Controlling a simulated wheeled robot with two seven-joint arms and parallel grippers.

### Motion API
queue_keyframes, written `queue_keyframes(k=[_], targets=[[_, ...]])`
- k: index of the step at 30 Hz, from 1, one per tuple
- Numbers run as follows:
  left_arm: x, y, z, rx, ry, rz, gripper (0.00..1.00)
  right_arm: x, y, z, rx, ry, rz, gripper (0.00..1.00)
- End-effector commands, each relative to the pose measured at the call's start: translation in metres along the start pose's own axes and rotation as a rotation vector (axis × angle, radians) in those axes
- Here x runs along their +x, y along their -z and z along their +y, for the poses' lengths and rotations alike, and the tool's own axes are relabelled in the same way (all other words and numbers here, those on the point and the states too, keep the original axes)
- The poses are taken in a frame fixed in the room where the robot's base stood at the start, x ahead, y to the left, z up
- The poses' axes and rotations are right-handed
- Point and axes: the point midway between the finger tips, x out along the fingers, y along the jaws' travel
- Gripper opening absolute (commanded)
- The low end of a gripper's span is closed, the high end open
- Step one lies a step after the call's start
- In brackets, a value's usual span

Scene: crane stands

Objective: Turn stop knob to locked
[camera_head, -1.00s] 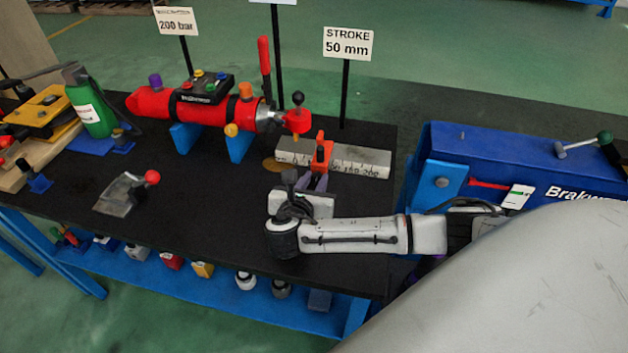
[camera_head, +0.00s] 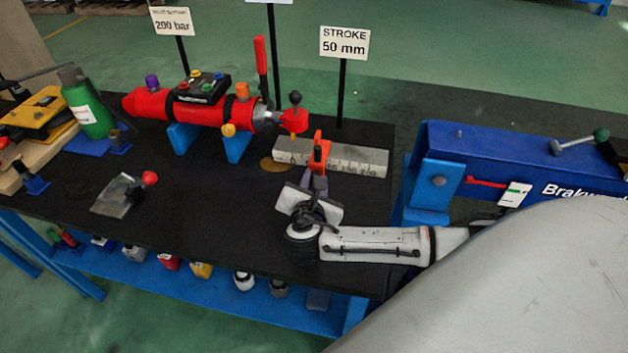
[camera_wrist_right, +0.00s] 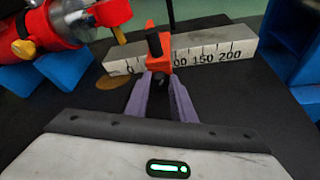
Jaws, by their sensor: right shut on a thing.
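The red-orange stop (camera_head: 318,150) sits over the grey stroke scale (camera_head: 365,160) under the "STROKE 50 mm" sign. In the right wrist view the stop (camera_wrist_right: 157,57) has a black part on its front face. A small dark knob (camera_wrist_right: 160,80) shows low on its near side, between my purple fingertips. My right gripper (camera_head: 318,177) is shut on this knob; it also shows in the right wrist view (camera_wrist_right: 161,84). The fingers partly hide the knob, so its turned position cannot be told. My left gripper is not in view.
The red cylinder (camera_head: 190,110) with its upright lever and black-topped red end stands left of the scale. A metal plate with a red ball (camera_head: 125,190) lies on the black table (camera_head: 215,205). The blue beam (camera_head: 500,155) stands to the right.

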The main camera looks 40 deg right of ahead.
Motion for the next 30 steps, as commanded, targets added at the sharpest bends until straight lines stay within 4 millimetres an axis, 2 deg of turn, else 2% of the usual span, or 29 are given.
queue_keyframes(k=[5,6,8,9,17,20,23,30], targets=[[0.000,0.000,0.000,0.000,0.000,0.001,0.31,-0.001,0.002,0.000,-0.002,0.000,0.004,0.00],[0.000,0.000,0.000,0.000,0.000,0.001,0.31,-0.001,0.002,0.000,-0.002,0.000,0.004,0.29],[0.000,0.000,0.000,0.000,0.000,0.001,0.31,-0.001,0.002,0.000,-0.002,0.000,0.004,0.39],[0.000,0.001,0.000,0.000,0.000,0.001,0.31,-0.001,0.002,0.000,-0.002,0.000,0.003,0.41],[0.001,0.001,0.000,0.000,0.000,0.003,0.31,-0.001,0.001,0.000,-0.002,0.000,0.002,0.41],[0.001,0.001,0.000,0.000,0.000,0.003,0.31,-0.007,0.002,0.000,-0.002,-0.001,0.003,0.41],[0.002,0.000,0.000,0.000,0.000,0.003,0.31,-0.021,0.003,0.000,-0.002,-0.002,0.005,0.41],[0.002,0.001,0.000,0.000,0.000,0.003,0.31,-0.069,0.003,0.001,-0.001,-0.003,0.008,0.41]])
